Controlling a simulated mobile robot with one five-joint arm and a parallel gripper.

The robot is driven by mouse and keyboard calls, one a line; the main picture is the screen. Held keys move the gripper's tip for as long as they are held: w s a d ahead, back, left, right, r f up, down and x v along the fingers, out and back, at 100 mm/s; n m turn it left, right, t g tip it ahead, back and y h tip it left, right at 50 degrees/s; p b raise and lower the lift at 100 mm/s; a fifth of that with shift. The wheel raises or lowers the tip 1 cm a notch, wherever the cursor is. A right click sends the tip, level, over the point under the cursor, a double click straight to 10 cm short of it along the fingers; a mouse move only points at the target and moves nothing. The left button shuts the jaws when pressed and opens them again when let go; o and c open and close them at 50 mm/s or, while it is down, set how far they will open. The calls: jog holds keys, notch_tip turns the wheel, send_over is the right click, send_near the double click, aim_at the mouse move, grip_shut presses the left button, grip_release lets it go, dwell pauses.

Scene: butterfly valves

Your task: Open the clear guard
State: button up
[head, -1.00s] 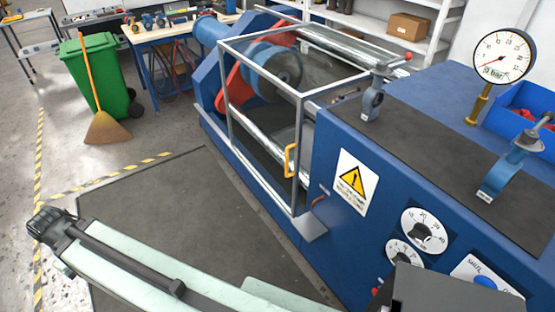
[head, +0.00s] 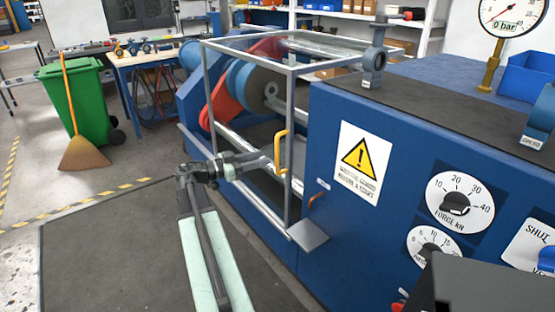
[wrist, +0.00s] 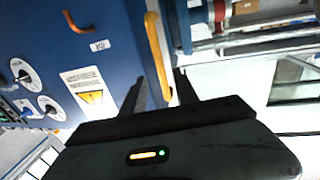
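The clear guard (head: 246,48) is a see-through box with a grey metal frame, standing closed over the machine's rods and rollers in the head view. Its yellow handle (head: 281,150) is upright on the front corner post. It also shows in the wrist view as a yellow bar (wrist: 156,50). My gripper (head: 272,165) is at the handle's lower part. In the wrist view my gripper (wrist: 160,88) has its two dark fingers apart, with the handle's near end between them. A gap shows on the left side; I cannot tell whether the right finger touches.
The blue machine body (head: 325,215) with a warning label (head: 358,160) and dials (head: 458,200) stands right of the guard. A small grey plate (head: 308,235) juts out below the front post. A dark mat (head: 110,250) covers the floor in front; a green bin (head: 75,105) stands beyond.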

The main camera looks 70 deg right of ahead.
send_over(278, 171)
jog(key=shift+w+d, duration=0.15)
jog(key=shift+d, duration=0.15)
grip_shut()
jog(key=shift+f, duration=0.1)
jog(key=shift+a, duration=0.1)
dwell(1.0)
